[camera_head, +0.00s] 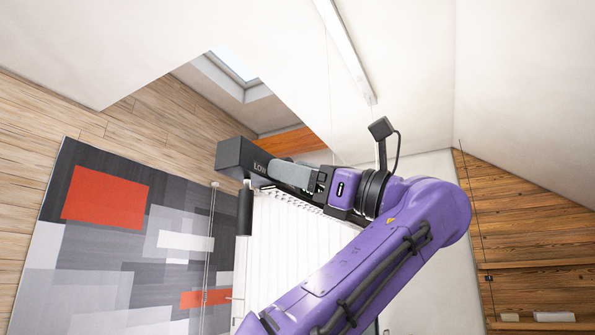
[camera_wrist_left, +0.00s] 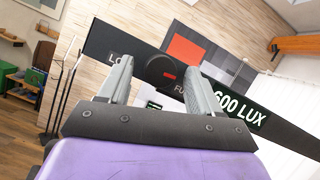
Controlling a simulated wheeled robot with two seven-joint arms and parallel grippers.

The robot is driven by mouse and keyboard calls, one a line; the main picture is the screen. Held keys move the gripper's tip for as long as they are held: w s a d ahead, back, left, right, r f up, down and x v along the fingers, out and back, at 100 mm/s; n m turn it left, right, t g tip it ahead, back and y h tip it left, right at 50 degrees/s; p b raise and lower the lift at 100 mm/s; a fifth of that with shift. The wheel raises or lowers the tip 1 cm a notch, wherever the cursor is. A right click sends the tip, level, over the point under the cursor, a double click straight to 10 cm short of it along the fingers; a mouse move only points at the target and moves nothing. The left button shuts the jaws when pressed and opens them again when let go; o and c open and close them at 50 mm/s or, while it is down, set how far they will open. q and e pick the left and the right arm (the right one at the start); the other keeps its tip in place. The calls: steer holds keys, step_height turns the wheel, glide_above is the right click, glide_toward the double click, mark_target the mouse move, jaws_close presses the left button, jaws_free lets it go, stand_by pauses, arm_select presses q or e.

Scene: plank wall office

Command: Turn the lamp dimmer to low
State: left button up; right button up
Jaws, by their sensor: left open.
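The lamp dimmer is a dark panel (camera_wrist_left: 103,38) seen nearly face-on in the left wrist view. A round black knob (camera_wrist_left: 160,70) with a red mark on its right side sits between a partly hidden "LO" label and a partly hidden "FU" label. A lit readout (camera_wrist_left: 236,108) reads "600 LUX". In the head view the dimmer's dark housing (camera_head: 234,157) shows the word LOW. My left gripper (camera_head: 272,170) is open, its fingers pointing at the panel. In the wrist view its fingertips (camera_wrist_left: 158,64) straddle the knob; contact cannot be told. My right gripper is out of view.
A dark post (camera_head: 245,210) hangs below the housing. A white ribbed panel (camera_head: 290,235) stands behind my arm. A grey and red abstract picture (camera_head: 125,240) covers the plank wall at left. Wooden shelves (camera_head: 535,326) are at far right.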

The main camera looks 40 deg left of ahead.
arm_select(q)
steer(key=v, duration=1)
